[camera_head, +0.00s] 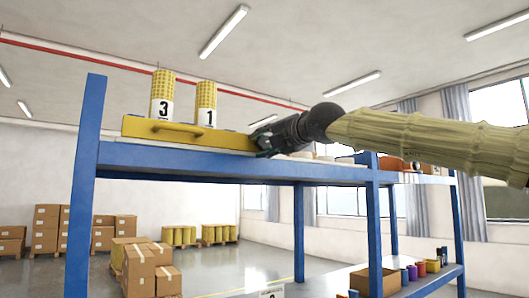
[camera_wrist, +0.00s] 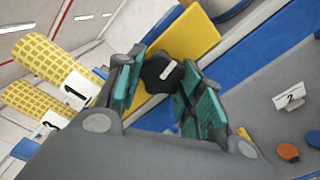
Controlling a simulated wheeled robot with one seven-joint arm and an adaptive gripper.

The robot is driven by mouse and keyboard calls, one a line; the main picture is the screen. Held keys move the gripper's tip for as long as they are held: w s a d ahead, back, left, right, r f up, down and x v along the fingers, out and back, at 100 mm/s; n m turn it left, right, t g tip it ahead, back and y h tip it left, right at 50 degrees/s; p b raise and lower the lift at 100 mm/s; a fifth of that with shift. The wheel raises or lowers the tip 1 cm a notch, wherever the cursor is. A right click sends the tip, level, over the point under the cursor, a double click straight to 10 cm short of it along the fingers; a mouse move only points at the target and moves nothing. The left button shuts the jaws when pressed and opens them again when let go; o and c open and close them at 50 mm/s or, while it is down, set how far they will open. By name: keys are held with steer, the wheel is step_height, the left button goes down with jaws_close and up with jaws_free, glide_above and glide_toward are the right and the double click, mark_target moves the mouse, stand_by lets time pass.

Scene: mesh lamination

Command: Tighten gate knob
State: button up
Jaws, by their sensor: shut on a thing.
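A dark knob (camera_wrist: 158,74) with a white mark on its face sits at the end of the yellow gate (camera_wrist: 192,38) in the wrist view. The head view shows the yellow gate (camera_head: 195,135) as a long bar with a handle, lying along the blue shelf's top. My gripper (camera_head: 263,139) is at the gate's right end in the head view and hides the knob there. In the wrist view my gripper (camera_wrist: 160,88) has its teal-padded fingers on both sides of the knob, shut on it.
Yellow mesh rolls labelled 3 (camera_head: 162,92) and 1 (camera_head: 206,101) stand upright behind the gate. Pale round pieces (camera_head: 305,155) lie right of my gripper. A card numbered 2 (camera_wrist: 290,97) stands below in the wrist view.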

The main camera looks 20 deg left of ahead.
steer(key=shift+m+b, duration=0.65)
steer(key=shift+m, duration=0.45)
steer(key=o, duration=1)
steer(key=v, duration=1.2)
steer(key=shift+s, duration=0.1)
